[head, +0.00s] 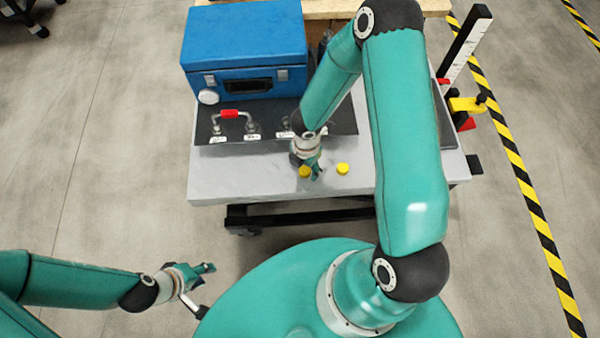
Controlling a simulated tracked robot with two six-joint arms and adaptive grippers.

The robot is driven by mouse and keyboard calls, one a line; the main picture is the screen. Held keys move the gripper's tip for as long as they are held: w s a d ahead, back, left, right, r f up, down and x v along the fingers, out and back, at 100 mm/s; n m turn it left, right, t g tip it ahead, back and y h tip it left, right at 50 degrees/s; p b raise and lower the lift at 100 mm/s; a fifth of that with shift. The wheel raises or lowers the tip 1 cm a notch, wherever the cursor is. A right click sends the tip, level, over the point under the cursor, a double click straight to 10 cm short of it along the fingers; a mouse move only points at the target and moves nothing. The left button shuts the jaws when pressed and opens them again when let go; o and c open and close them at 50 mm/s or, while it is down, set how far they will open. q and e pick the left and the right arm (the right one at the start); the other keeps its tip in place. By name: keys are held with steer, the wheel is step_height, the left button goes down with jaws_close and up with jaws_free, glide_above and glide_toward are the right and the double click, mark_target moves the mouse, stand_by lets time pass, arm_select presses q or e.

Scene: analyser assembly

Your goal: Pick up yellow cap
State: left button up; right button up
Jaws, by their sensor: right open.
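Two small yellow caps sit near the front edge of the grey table top. The left yellow cap (305,172) is right at my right gripper (313,170). The right yellow cap (343,168) lies a short way to the right of that gripper, apart from it. My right gripper is open and points down at the table; its fingers overlap the left cap in the picture, and I cannot tell whether they touch it. My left gripper (207,289) is low at the left, away from the table, with its fingers spread and nothing between them.
A blue case (245,52) stands at the back left of the grey table (240,180). A dark panel (275,122) with a red-handled fixture (230,114) lies in front of it. A yellow clamp-like part (466,104) sits at the right edge. The front left table top is bare.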

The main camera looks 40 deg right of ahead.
steer(key=c, duration=0.8)
steer(key=shift+r, duration=0.2)
